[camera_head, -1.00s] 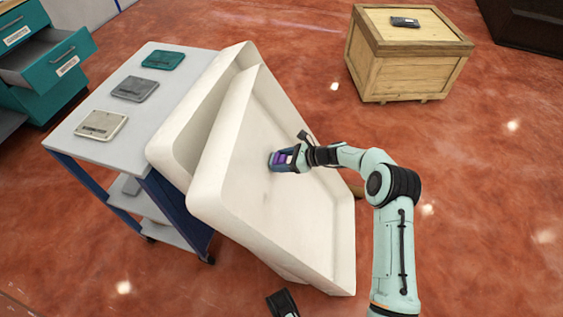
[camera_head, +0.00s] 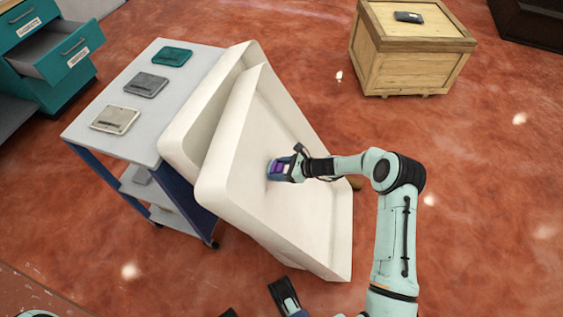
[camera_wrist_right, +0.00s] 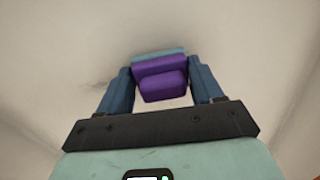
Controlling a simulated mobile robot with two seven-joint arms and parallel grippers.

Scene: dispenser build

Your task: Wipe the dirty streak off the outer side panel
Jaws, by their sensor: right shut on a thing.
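The outer side panel (camera_head: 245,195) is a white, shallow tray-like panel leaning tilted against another white panel behind it. My right gripper (camera_head: 284,168) is at the middle of its inner face, shut on a purple sponge (camera_wrist_right: 160,80) with a light blue far layer. The sponge seems to be at the panel surface; exact contact is hard to tell. In the right wrist view a faint grey smudge (camera_wrist_right: 95,85) shows on the panel left of the sponge; part may be hidden behind it. A dark part, perhaps of my left arm, shows at the bottom of the head view; its jaws are unclear.
A grey-topped cart (camera_head: 90,135) stands left of the panels, with a teal, a grey and a beige plate on top. A wooden crate (camera_head: 410,65) with a dark device (camera_head: 408,17) is at the upper right. Teal drawers (camera_head: 60,60) stand open upper left. Floor at right is clear.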

